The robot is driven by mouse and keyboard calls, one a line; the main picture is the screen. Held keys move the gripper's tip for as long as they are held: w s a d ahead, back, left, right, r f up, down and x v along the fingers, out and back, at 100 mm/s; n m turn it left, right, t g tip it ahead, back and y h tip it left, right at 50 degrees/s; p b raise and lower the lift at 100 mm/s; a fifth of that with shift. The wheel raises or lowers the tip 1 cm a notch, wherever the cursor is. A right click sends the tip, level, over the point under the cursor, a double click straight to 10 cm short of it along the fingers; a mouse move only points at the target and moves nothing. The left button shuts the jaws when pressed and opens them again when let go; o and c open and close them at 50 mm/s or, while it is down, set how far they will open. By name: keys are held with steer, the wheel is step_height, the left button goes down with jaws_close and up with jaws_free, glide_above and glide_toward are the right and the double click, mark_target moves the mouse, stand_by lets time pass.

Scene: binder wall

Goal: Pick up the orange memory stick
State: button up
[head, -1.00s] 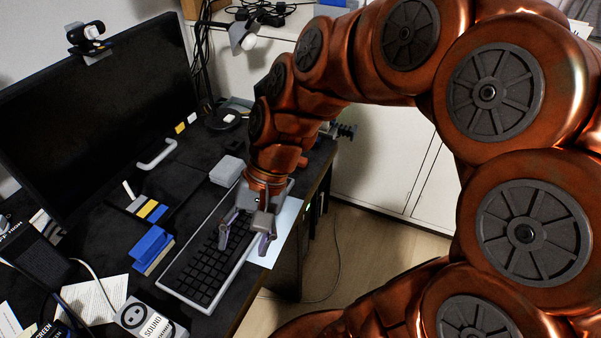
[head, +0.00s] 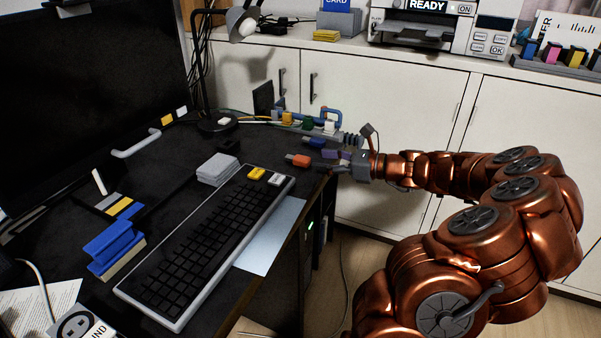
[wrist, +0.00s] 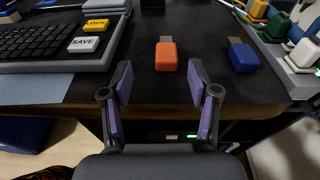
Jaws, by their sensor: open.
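The orange memory stick (wrist: 166,57) lies flat on the dark desk near its front edge, with its metal plug pointing away. In the head view the stick (head: 299,160) is to the right of the keyboard. My gripper (wrist: 157,85) is open and empty, its purple-padded fingers spread on either side of the line to the stick. The stick sits just beyond the fingertips, roughly centred between them. In the head view my gripper (head: 333,161) comes in low from the right at the desk edge, close to the stick.
A blue memory stick (wrist: 243,56) lies just right of the orange one. A grey rack with several coloured sticks (wrist: 290,62) stands farther right. The keyboard (wrist: 50,45) is on the left. Bare desk surrounds the orange stick.

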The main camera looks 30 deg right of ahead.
mark_target(300, 157)
steer(key=shift+d+f+m, duration=0.3)
steer(key=shift+d+f, duration=0.05)
steer(key=shift+d, duration=0.1)
steer(key=shift+w+a, duration=0.1)
steer(key=shift+w, duration=0.15)
steer(key=shift+r+b+x, duration=0.1)
steer(key=shift+b+x, duration=0.45)
steer(key=shift+x, duration=1.25)
steer(key=shift+r+b+x, duration=0.15)
steer(key=shift+b+x, duration=0.35)
steer(key=shift+x, duration=1.25)
steer(key=c, duration=1)
steer(key=shift+c, duration=0.2)
